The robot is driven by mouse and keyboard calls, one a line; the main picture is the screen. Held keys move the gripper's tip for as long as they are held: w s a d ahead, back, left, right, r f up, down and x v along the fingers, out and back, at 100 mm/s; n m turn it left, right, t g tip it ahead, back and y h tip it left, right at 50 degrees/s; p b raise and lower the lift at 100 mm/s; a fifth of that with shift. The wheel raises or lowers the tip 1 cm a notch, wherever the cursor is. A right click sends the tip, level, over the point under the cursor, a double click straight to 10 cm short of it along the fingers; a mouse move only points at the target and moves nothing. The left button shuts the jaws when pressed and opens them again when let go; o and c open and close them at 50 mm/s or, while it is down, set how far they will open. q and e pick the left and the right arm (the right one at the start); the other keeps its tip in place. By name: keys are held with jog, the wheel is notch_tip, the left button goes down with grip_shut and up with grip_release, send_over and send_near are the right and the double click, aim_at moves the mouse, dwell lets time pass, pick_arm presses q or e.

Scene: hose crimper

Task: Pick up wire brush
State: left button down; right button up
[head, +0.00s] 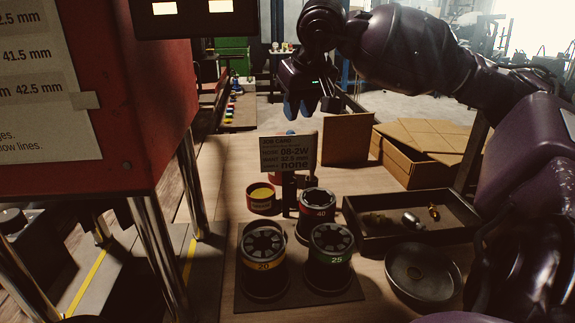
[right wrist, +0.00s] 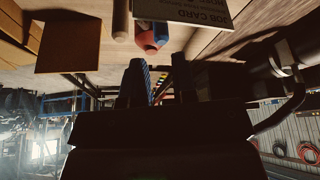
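I cannot clearly make out a wire brush in either view. My right gripper (head: 310,104) hangs above the far part of the bench, behind and above the job card (head: 288,153). Its fingers, with blue on them, point down and look apart with nothing between them. In the right wrist view the two fingers of the gripper (right wrist: 160,85) also stand apart. Beyond them, near the card (right wrist: 200,12), are a tan rod-like thing (right wrist: 121,20) and a small red and blue thing (right wrist: 150,40); I cannot tell what they are. My left gripper is not in view.
Die sets marked 20 (head: 264,262), 25 (head: 330,260) and 40 (head: 317,212) stand near the card. A red tin (head: 261,198) is left of it. A dark tray (head: 370,236), a round dish (head: 397,283) and cardboard boxes (head: 405,165) are at right. The red machine (head: 150,120) blocks the left.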

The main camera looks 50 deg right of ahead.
aim_at(292, 132)
jog(key=b+x, duration=0.1)
jog(key=x, duration=0.6)
jog(key=shift+w+f, duration=0.2)
jog(key=shift+f, duration=0.2)
jog(key=shift+r, duration=0.1)
grip_shut()
